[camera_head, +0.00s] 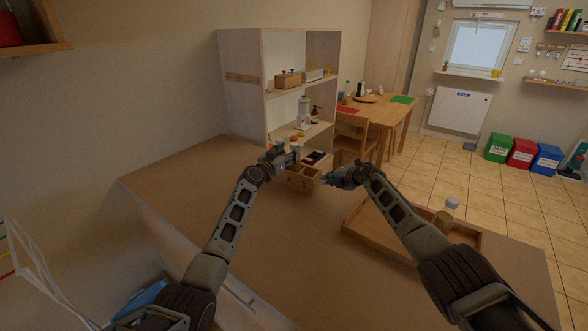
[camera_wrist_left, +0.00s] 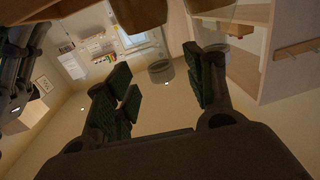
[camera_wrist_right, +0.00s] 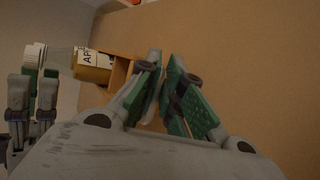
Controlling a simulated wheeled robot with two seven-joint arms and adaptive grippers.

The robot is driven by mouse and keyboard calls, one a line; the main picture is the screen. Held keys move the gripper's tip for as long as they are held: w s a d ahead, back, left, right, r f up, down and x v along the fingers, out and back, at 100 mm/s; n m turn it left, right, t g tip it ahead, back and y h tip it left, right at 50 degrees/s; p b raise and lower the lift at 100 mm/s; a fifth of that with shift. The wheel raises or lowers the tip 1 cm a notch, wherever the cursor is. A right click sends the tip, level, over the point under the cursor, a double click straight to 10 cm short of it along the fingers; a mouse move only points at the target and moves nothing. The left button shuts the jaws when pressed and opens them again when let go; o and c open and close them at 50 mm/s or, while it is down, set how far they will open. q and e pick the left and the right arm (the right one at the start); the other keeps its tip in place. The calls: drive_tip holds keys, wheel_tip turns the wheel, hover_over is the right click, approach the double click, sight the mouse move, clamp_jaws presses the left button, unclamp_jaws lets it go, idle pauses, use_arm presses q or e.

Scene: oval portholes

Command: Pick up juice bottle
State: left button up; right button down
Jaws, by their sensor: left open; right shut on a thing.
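A juice bottle (camera_wrist_right: 93,67) with a yellow body, a partly readable label, a clear neck and a white cap shows at the wooden box in the right wrist view. Whether it stands inside or behind the box is unclear. My right gripper (camera_head: 326,179) is shut, apparently on the edge or handle of the wooden box (camera_wrist_right: 122,72); the contact is mostly hidden.
A tray (camera_head: 370,232) at the right of the table holds a jar-like bottle (camera_head: 444,218) with a pale lid. A shelf unit (camera_head: 241,95) with small items stands behind the grippers. The table (camera_head: 185,180) is bare at the left and front.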

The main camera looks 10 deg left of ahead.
sight(292, 149)
use_arm(q)
drive_tip(key=shift+x, duration=1.65)
drive_tip(key=shift+c, duration=0.4)
clamp_jaws()
